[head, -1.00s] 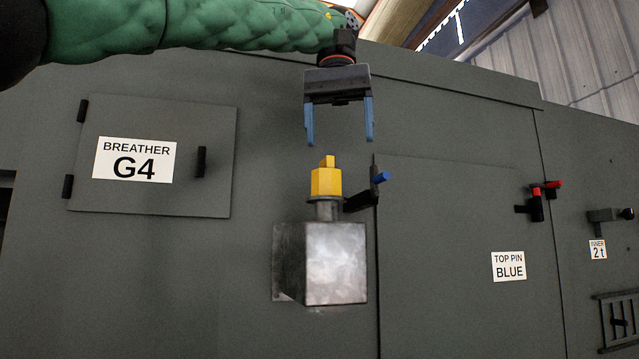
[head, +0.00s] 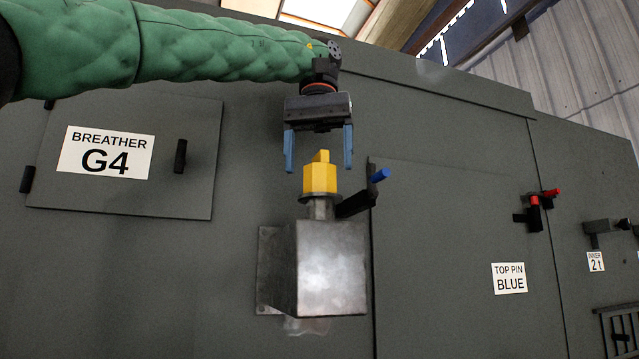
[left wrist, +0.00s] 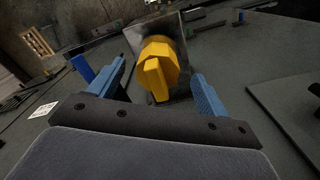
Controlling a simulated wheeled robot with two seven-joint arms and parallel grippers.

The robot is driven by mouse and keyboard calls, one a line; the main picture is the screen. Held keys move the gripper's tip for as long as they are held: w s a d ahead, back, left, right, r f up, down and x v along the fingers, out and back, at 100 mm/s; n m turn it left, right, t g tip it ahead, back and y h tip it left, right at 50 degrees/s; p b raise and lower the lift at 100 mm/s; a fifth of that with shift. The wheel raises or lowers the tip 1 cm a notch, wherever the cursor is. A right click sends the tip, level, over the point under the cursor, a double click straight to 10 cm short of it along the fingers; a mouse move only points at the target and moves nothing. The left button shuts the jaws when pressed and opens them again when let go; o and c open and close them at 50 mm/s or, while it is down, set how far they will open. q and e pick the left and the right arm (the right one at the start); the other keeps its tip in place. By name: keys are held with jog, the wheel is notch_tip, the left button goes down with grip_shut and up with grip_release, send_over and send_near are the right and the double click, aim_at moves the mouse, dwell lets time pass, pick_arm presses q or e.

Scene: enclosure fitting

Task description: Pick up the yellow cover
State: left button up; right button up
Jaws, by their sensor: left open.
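The yellow cover (head: 320,178) is a faceted cap with a narrow tab on top. It sits upright on a short grey neck above a metal box (head: 331,268) fixed to the grey enclosure wall. My left gripper (head: 319,168) points down just above the cover, open, with one blue finger to each side. The fingertips are about level with the cover's tab and apart from it. In the left wrist view the cover (left wrist: 157,68) shows between the two open blue fingers (left wrist: 158,85). My right gripper is not in view.
A black bracket with a blue-tipped pin (head: 379,175) stands close to the right of the cover. A panel labelled BREATHER G4 (head: 125,155) with a black handle is at left. Red-tipped handles (head: 540,205) and a TOP PIN BLUE label (head: 509,278) are at right.

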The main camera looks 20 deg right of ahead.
aim_at(319, 174)
pick_arm(q)
jog(key=shift+f, duration=0.7)
jog(key=shift+s+f+p, duration=0.1)
jog(key=shift+f+p, duration=0.15)
jog(key=shift+p, duration=0.05)
jog(key=shift+s+f, duration=0.2)
jog(key=shift+f, duration=0.55)
jog(key=shift+w+f, duration=0.1)
jog(key=shift+f, duration=0.05)
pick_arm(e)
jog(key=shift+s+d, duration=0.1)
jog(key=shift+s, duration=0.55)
pick_arm(q)
jog(key=c, duration=1)
